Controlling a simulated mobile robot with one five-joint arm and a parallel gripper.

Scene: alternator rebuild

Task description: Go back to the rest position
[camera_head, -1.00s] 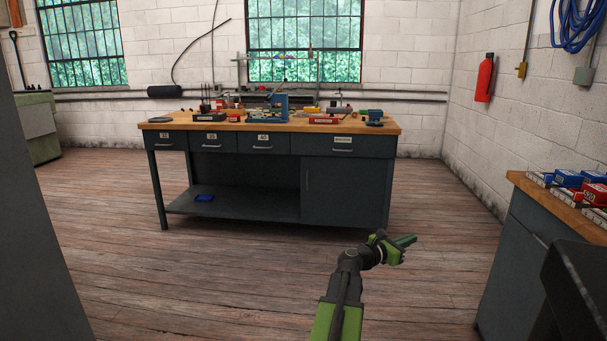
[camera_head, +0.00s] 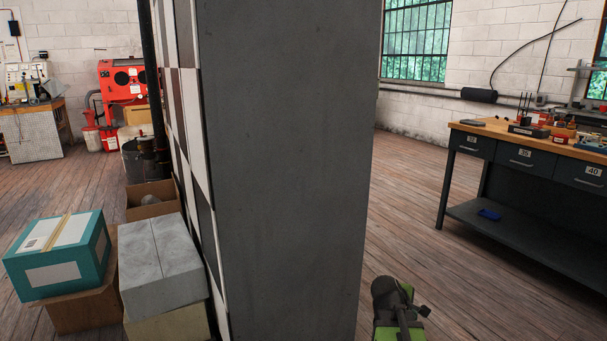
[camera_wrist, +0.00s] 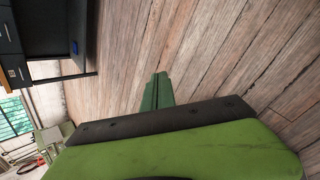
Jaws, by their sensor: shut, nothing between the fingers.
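My gripper (camera_wrist: 157,92) shows in the wrist view as green fingers pressed together, shut and empty, over bare wooden floor. In the head view, my dark and green arm shows low at the right of centre, beside the foot of a grey pillar; the fingers cannot be made out there. Nothing touches the gripper in the wrist view.
The grey pillar (camera_head: 285,170) stands close ahead. Stacked boxes, with a teal box (camera_head: 60,255) and a grey box (camera_head: 160,262), lie left of it. The workbench (camera_head: 530,170) stands at the right. Wooden floor (camera_head: 405,215) is clear between pillar and bench.

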